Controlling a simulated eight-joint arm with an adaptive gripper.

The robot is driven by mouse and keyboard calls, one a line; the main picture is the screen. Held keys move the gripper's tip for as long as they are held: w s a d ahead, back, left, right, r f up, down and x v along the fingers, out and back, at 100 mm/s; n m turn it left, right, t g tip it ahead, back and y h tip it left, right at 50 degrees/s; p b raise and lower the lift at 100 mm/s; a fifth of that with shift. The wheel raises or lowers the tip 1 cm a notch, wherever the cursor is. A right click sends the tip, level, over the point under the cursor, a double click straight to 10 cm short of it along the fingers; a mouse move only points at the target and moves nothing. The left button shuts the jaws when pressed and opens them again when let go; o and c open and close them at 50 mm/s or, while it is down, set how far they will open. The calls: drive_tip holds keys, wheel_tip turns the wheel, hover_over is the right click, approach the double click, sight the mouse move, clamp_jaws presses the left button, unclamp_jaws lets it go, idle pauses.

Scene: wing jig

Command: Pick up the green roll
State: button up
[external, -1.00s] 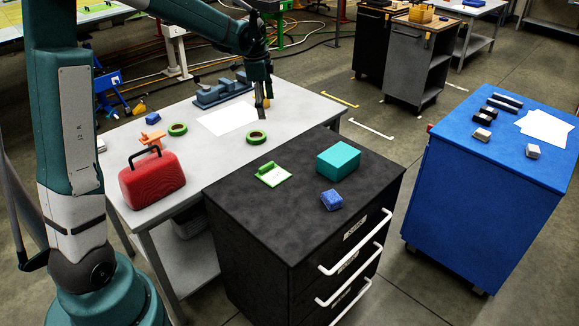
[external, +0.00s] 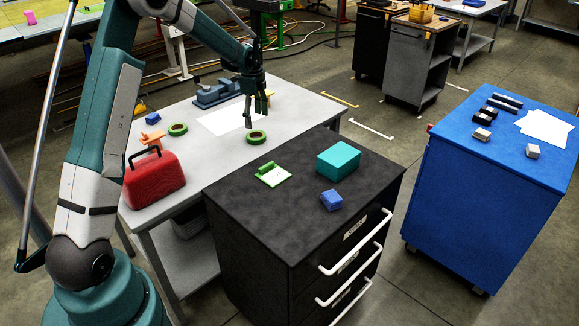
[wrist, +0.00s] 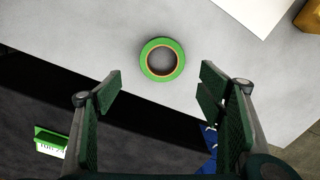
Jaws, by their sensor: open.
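A green roll (external: 256,137) lies flat on the white table near its front edge, beside the black cabinet. It also shows in the wrist view (wrist: 162,60) as a green ring with an orange inner rim, ahead of and between my fingertips. A second green roll (external: 178,129) lies farther left on the table, near the red toolbox. My gripper (external: 257,115) is open and empty, above the table over the nearer roll and apart from it. In the wrist view my two fingers (wrist: 160,85) stand wide apart.
A red toolbox (external: 153,180) stands at the table's left. A black drawer cabinet (external: 240,205) adjoins the table's front and bears a teal box (external: 338,159), a blue block (external: 331,200) and a green-and-white item (external: 273,175). White paper (external: 222,120) lies behind the roll.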

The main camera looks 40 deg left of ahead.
sight(256, 133)
drive_tip(key=shift+w+a+f, duration=0.1)
drive_tip(key=shift+a+f, duration=0.35)
drive_tip(key=shift+f, duration=0.15)
drive_tip(key=shift+f, duration=1.25)
drive_tip(key=shift+f, duration=0.1)
drive_tip(key=shift+d+f+b, duration=0.1)
drive_tip(key=shift+f+b, duration=0.45)
drive_tip(key=shift+f, duration=2)
drive_tip(key=shift+c, duration=0.5)
drive_tip(key=c, duration=0.9)
